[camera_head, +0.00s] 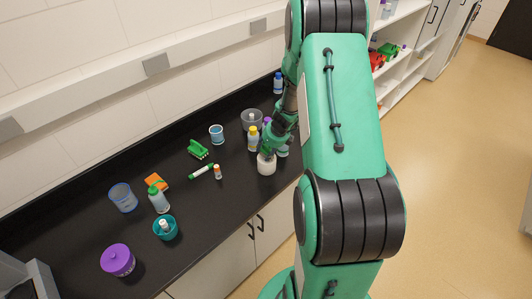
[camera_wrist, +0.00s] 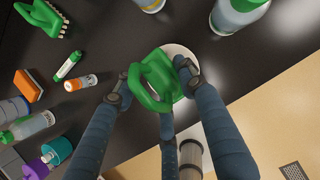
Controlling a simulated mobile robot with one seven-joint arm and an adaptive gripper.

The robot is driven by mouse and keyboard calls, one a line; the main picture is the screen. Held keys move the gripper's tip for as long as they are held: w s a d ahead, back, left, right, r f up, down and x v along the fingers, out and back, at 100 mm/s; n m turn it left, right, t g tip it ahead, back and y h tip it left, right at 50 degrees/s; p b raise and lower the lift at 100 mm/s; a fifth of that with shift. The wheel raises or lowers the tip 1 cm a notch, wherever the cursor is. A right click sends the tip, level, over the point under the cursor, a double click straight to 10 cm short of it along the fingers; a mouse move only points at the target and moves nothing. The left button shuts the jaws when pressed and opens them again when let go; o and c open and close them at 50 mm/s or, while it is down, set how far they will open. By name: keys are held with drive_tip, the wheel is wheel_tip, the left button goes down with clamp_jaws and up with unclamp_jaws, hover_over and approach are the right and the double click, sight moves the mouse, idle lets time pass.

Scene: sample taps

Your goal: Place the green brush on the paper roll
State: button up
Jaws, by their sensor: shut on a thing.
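My gripper (camera_wrist: 152,82) is shut on a green brush (camera_wrist: 157,70) with a looped handle, its fingers on both sides of it. The held brush is over the white paper roll (camera_wrist: 183,50), whose rim shows behind it in the wrist view. In the head view the paper roll (camera_head: 266,166) stands upright near the counter's front edge, with my gripper (camera_head: 270,146) right above it. I cannot tell whether the brush touches the roll. The brush's underside is hidden.
A second green brush (camera_head: 198,148) lies on the black counter (camera_head: 225,205), left of the roll.

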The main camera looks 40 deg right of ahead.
drive_tip(key=shift+f, duration=0.25)
drive_tip(key=shift+f, duration=0.15)
drive_tip(key=o, duration=1.2)
drive_tip(key=shift+s+r, duration=0.1)
drive_tip(key=shift+r, duration=0.4)
drive_tip(key=p+v, duration=0.1)
drive_tip(key=v, duration=1)
drive_tip(key=shift+r+p, duration=0.15)
drive_tip(key=shift+p, duration=0.15)
drive_tip(key=shift+a, duration=0.15)
